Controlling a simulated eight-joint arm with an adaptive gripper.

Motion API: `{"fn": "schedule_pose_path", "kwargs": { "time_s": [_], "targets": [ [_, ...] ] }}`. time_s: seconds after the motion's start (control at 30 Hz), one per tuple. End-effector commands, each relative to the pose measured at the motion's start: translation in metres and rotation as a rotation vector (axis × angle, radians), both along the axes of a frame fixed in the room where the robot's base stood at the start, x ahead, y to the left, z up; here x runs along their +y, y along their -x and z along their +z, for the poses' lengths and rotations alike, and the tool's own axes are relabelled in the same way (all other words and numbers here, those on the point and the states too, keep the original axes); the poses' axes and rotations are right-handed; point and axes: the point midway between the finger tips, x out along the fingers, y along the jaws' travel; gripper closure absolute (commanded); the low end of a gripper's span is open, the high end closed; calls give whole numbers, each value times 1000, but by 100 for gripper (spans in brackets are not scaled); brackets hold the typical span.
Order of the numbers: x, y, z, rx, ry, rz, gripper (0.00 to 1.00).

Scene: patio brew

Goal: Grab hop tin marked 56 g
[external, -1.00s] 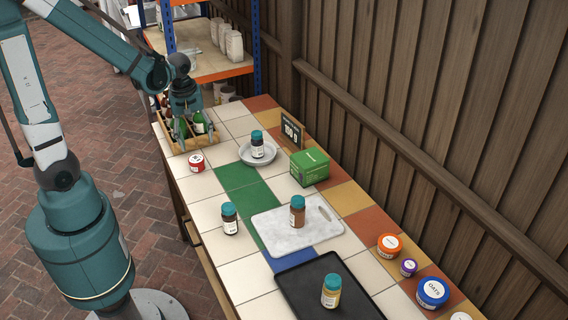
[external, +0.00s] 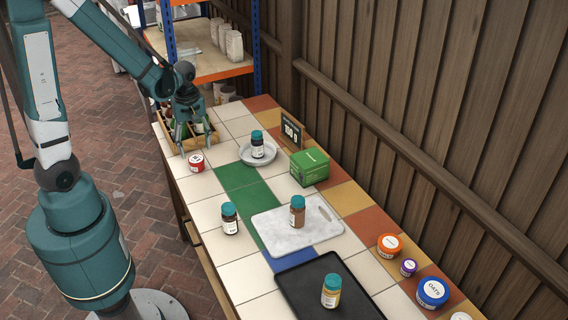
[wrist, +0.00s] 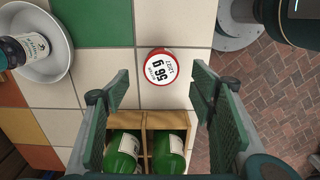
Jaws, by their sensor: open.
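The hop tin marked 56 g (wrist: 159,65) is a small round tin with a red rim and a white lid, standing on a white tile. In the external view the tin (external: 197,162) stands just in front of the wooden bottle crate. My gripper (external: 190,140) is above the crate, close to the tin. In the wrist view my gripper (wrist: 163,105) is open and empty, its two pads wide apart, with the tin ahead between the lines of the fingers. Nothing hides the lid's marking.
A wooden crate (wrist: 146,122) with green bottles (wrist: 123,150) sits below my gripper. A plate (external: 271,158) with a teal-capped jar (external: 257,145) stands right of the tin. A green box (external: 310,168), marble board (external: 270,229) and black tray (external: 300,285) stand farther off. Tiles around the tin are clear.

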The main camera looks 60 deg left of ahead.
Motion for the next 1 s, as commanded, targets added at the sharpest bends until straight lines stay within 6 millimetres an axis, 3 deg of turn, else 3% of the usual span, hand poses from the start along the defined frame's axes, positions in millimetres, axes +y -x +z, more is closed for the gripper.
{"fn": "schedule_pose_path", "kwargs": {
  "time_s": [0.3,0.77,1.0],
  "targets": [
    [0,0,-21,0,0,0,45],
    [0,0,-24,0,0,0,45],
    [0,2,-45,0,0,0,45]
  ]
}}
